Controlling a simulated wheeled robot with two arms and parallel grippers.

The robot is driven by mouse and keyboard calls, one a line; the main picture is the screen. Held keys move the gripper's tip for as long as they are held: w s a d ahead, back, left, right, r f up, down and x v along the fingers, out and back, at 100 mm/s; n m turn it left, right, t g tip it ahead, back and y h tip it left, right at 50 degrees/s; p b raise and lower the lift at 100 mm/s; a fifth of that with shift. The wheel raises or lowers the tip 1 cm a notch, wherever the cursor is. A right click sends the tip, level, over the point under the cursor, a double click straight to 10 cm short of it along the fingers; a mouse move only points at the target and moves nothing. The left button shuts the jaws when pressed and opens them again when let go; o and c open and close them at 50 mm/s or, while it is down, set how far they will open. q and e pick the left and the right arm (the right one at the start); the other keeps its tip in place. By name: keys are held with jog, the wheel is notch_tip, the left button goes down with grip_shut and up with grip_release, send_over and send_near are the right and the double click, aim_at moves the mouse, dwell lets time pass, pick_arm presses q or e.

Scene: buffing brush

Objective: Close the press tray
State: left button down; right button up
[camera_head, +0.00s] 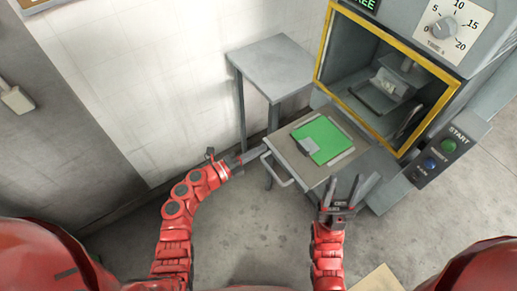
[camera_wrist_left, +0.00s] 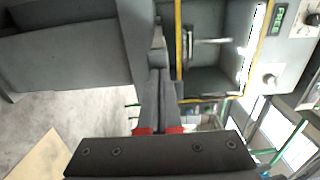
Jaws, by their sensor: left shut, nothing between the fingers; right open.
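The press tray (camera_head: 305,172) is pulled out of the press. It carries a green plate (camera_head: 325,138) with a small grey block (camera_head: 308,146) on it. A bar handle (camera_head: 275,172) sticks out from the tray's front left edge. My left gripper (camera_head: 262,151) is shut and empty, its fingertips beside the tray's left corner close to the handle; I cannot tell whether they touch. The left wrist view shows its fingers together (camera_wrist_left: 158,75). My right gripper (camera_head: 350,188) is open and empty, in front of the tray's right side.
The press (camera_head: 440,85) has a yellow-framed opening (camera_head: 345,100) behind the tray. A button panel (camera_head: 440,155) is at its right and a timer dial (camera_head: 443,27) above. A grey side table (camera_head: 280,65) stands at the left by the wall.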

pick_arm(q)
jog(key=shift+d, duration=0.1)
jog(key=b, duration=0.7)
send_near(332, 109)
jog(key=b+x, duration=0.6)
jog(key=b, duration=0.1)
jog(key=f+b+x, duration=0.1)
jog(key=b+x, duration=0.2)
jog(key=shift+w+d+b, duration=0.15)
jog(key=shift+w+b, duration=0.1)
jog(key=shift+b, duration=0.05)
jog(key=shift+w+d+f+b, duration=0.2)
jog(key=shift+d+b, duration=0.1)
jog(key=shift+b, duration=0.1)
jog(key=shift+w+d+r+b, duration=0.2)
jog(key=shift+w+d+b, duration=0.2)
jog(key=shift+b, duration=0.1)
jog(key=shift+r, duration=0.4)
